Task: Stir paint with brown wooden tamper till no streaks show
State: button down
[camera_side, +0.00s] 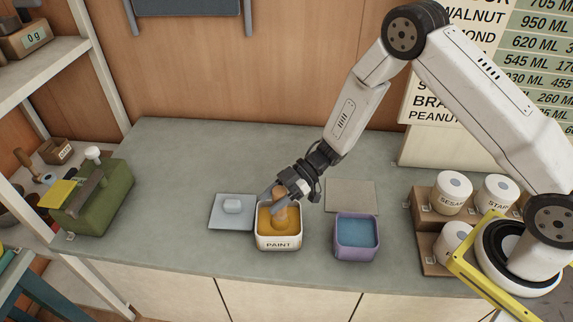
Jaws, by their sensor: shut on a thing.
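The white paint container (279,244), labelled PAINT, stands on the grey counter. The paint (265,222) in it is orange-yellow; the picture is too small to tell fine streaks. My gripper (281,191) is just above the container, shut on the brown wooden tamper (280,208). The tamper is roughly upright and its lower end is in the container, hidden by the paint.
A purple container (356,246) of blue liquid stands to the right. A grey plate (219,211) with a small white block lies at left. White jars (453,192) fill a rack at right. The counter's left middle is clear.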

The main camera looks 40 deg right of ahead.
notch_tip(320, 180, up, 8)
dwell(1.0)
